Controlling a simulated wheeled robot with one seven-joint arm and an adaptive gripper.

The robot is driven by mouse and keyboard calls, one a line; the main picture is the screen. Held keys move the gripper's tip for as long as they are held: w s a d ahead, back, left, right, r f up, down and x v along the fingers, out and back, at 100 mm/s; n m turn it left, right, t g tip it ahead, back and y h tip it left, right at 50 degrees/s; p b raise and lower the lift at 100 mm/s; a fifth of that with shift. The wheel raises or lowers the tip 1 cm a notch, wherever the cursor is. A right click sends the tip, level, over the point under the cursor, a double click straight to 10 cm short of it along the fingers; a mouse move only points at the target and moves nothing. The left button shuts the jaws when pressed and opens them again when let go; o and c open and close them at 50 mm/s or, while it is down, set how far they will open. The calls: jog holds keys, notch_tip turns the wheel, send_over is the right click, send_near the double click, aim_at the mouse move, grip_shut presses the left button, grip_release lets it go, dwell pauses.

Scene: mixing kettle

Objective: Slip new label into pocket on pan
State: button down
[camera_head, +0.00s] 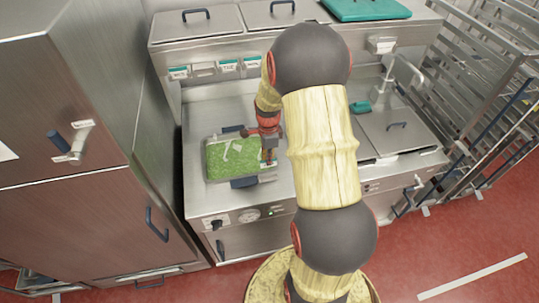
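A rectangular metal pan (207,170) filled with green food sits on the steel worktop, with dark blue handles at its back and front edges. My gripper (269,158) points down at the pan's right edge. A small teal and white label (265,157) shows right by the fingertips. I cannot tell whether the fingers hold it or whether it sits in a pocket on the pan; the pocket itself is not distinguishable. The finger opening is too small to read.
Several teal-topped labels (228,66) line the shelf front behind the worktop. Lidded wells (210,22) and a teal lid (365,8) are above. A steel cabinet (60,90) stands left, wire racks (500,90) right. The worktop left of the pan is clear.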

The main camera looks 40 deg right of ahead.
jog(key=shift+f+b, duration=1.75)
jog(key=shift+f, duration=1.05)
jog(key=shift+f, duration=0.3)
jog(key=shift+f+b, duration=0.8)
jog(key=shift+f, duration=0.35)
jog(key=shift+f, duration=0.25)
jog(key=c, duration=2.3)
grip_release()
jog(key=o, duration=0.3)
jog(key=shift+o, duration=0.2)
jog(key=o, duration=0.4)
jog(key=shift+o, duration=0.5)
